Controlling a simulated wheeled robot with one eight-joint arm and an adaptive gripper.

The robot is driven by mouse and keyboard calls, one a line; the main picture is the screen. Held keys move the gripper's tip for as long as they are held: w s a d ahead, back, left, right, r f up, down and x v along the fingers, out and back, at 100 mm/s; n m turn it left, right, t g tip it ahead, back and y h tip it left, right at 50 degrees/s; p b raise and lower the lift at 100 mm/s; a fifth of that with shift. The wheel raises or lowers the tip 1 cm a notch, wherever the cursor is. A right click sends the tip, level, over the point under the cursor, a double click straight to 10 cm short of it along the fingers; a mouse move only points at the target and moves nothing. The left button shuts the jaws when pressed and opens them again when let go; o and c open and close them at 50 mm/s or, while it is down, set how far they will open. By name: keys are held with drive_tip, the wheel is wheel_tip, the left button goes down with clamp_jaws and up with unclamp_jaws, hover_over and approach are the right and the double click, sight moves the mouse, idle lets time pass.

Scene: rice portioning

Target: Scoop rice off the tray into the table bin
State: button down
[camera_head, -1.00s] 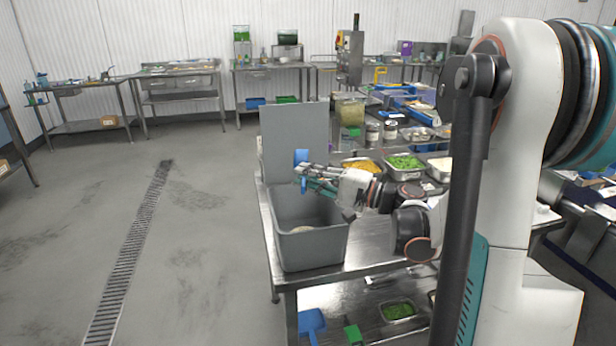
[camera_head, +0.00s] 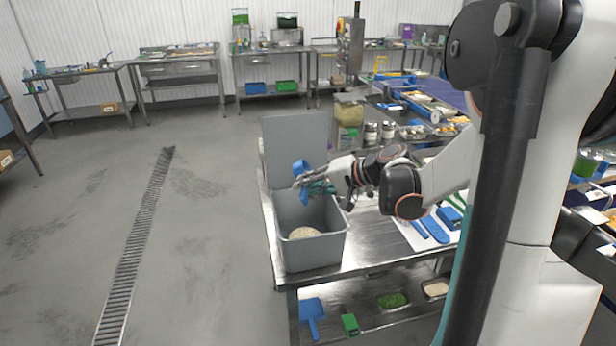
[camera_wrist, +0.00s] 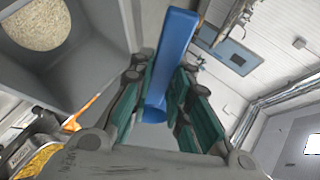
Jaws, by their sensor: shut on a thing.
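My gripper (camera_head: 316,184) is shut on a blue scoop (camera_head: 302,170) above the grey table bin (camera_head: 316,250). In the wrist view the blue scoop (camera_wrist: 178,45) sits between the green-padded fingers (camera_wrist: 168,100). The scoop is tilted, and I cannot see whether anything is in its bowl. Pale rice (camera_head: 303,232) lies on the floor of the bin. The rice (camera_wrist: 37,22) also shows at the top left of the wrist view. I cannot make out the rice tray on the tabletop behind my arm.
The bin's grey lid (camera_head: 293,150) stands upright behind it. Blue utensils (camera_head: 437,228) lie on a white board right of the bin. Steel jars (camera_head: 387,132) stand farther back. Another blue scoop (camera_head: 312,312) is below the tabletop. The floor at left is clear.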

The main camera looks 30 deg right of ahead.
drive_tip(key=g+h+p, duration=0.1)
drive_tip(key=p, duration=0.1)
drive_tip(key=r+n+g+h+p, duration=0.1)
drive_tip(key=h+p, duration=0.1)
drive_tip(key=g+h+p, duration=0.1)
drive_tip(key=p, duration=0.1)
drive_tip(key=shift+a+r+n, duration=0.1)
drive_tip(key=shift+r+n, duration=0.2)
drive_tip(key=shift+g+h+p, duration=0.4)
drive_tip(key=shift+g+h, duration=0.2)
drive_tip(key=shift+h, duration=0.3)
drive_tip(key=shift+g+h, duration=0.3)
drive_tip(key=shift+h, duration=0.1)
